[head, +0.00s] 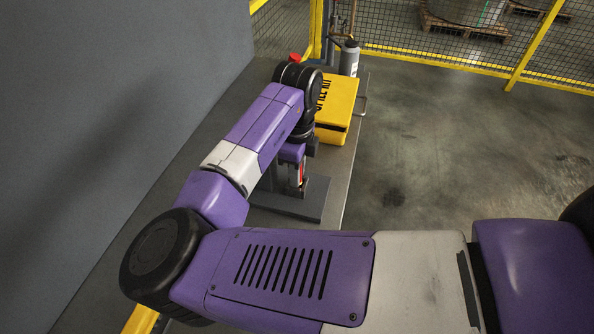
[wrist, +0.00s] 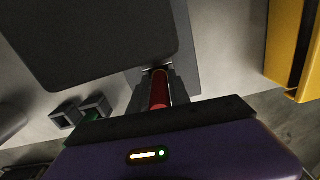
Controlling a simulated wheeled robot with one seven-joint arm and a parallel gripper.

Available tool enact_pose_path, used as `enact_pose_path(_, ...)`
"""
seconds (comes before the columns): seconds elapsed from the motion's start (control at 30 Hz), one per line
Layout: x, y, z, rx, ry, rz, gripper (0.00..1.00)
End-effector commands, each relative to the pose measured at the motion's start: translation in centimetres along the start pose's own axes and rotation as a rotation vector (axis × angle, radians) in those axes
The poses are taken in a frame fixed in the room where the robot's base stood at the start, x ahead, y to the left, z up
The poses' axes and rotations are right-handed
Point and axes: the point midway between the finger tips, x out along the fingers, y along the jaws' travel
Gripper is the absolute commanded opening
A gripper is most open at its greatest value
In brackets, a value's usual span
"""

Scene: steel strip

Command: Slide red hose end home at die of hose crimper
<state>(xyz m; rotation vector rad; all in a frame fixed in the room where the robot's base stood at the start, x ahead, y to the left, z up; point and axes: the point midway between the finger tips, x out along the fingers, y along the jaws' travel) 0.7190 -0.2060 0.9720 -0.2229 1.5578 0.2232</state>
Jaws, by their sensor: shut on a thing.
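My gripper (wrist: 159,78) is shut on the red hose end (wrist: 159,90), which lies lengthwise between the two dark fingers in the wrist view. The hose end's far tip reaches the lower edge of a large dark block with rounded corners (wrist: 100,40), apparently the hose crimper. The die itself is not clearly visible, and I cannot tell whether the tip is inside it or just short of it. In the head view my gripper (head: 296,184) points down above a grey base plate (head: 310,202), partly hidden by my arm.
A yellow spill kit box (head: 333,122) stands beside my wrist on the steel bench (head: 338,165). A grey bottle (head: 349,60) stands behind it. Two small square sockets (wrist: 94,106) show left of my gripper in the wrist view. A grey wall (head: 110,110) runs along the left.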

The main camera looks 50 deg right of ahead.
Motion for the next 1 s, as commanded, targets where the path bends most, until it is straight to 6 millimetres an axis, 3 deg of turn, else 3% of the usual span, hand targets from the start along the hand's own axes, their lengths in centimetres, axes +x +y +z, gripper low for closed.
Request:
enact_pose_path(0.23,0.6,0.0,0.0,0.000,0.000,0.000,0.00)
enact_pose_path(0.27,0.5,0.0,0.0,0.000,0.000,0.000,0.29)
enact_pose_path(0.37,0.5,0.0,0.0,0.000,0.000,0.000,0.48)
enact_pose_path(0.73,0.2,0.0,0.0,0.000,0.000,0.000,0.48)
enact_pose_path(1.0,-3.7,-0.1,0.1,0.001,-0.002,-0.001,0.48)
